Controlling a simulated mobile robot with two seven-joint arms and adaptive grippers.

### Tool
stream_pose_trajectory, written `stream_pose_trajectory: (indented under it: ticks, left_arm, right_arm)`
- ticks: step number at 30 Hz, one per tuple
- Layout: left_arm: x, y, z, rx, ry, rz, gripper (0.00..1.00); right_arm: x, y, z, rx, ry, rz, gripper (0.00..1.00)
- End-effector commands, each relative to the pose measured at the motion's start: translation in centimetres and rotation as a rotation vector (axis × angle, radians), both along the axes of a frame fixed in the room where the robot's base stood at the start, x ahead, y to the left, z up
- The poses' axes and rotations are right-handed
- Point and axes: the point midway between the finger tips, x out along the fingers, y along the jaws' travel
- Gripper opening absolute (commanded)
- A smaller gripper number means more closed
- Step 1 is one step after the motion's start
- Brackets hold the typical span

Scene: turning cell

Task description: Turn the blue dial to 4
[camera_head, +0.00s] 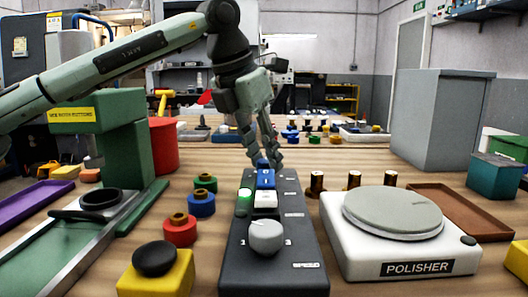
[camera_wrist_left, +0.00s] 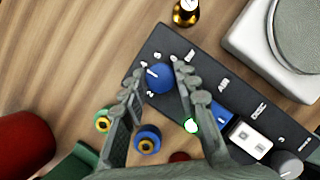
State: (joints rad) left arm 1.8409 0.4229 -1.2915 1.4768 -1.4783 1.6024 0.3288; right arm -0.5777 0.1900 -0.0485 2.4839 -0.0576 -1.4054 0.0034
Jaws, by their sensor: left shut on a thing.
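The blue dial (camera_wrist_left: 160,79) sits at the far end of a dark control panel (camera_head: 237,262). In the head view the dial (camera_head: 263,163) is partly hidden by my fingers. My left gripper (camera_head: 266,158) reaches down over it, and in the left wrist view the fingertips (camera_wrist_left: 159,73) are on either side of the dial, shut on it. A white pointer line on the dial points to the upper left in that view. Small white numerals surround it, too blurred to read surely. My right gripper is not in view.
The panel also carries a blue switch (camera_head: 266,179), a white switch (camera_head: 265,199), a lit green lamp (camera_head: 244,196) and a grey knob (camera_head: 266,237). A polisher (camera_head: 400,243) stands right; red, blue and green round pieces (camera_head: 180,231) lie left.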

Motion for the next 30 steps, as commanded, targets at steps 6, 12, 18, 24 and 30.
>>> stream_pose_trajectory:
  ticks: [6,12,18,24,30]
  left_arm:
    - [-0.06,0.06,-0.04,0.002,0.002,-0.011,0.01]
    - [-0.05,0.07,-0.06,0.003,0.003,-0.01,0.01]
    - [-0.03,0.06,-0.05,0.002,0.002,-0.009,0.5]
    - [-0.01,0.05,-0.04,0.002,0.001,-0.009,0.51]
    - [-0.16,0.23,0.67,0.001,-0.001,-0.007,0.51]
  right_arm:
    - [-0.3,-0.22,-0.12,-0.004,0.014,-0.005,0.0]
    - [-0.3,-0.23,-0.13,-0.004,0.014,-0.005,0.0]
    - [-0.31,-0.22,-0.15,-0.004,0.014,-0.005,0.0]
    - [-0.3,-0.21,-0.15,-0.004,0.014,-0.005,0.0]
    - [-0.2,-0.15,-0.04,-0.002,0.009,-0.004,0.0]
